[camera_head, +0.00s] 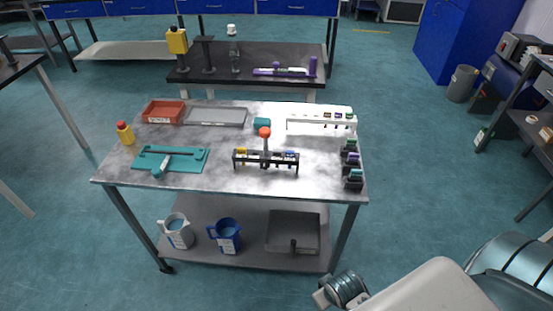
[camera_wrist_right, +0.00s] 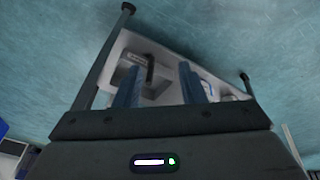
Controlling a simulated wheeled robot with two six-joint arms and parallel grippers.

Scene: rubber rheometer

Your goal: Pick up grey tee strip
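I cannot clearly make out a grey tee strip. A black rack (camera_head: 265,164) on the cart table holds small pieces, with yellow at its left and blue at its right; they are too small to identify. A white rack (camera_head: 320,123) behind it has small coloured pieces at its right end. My right gripper (camera_wrist_right: 160,70) is open in the right wrist view, its two bluish fingers apart with nothing seen between them but the background. It is away from the tabletop racks. In the head view part of my right arm shows at the bottom right. My left gripper is not in view.
The table (camera_head: 225,183) also holds a teal board (camera_head: 188,164), red tray (camera_head: 163,112), grey tray (camera_head: 216,117), yellow bottle (camera_head: 125,134) and dark blocks along the right edge. Two jugs and a grey box (camera_head: 292,232) sit on its lower shelf.

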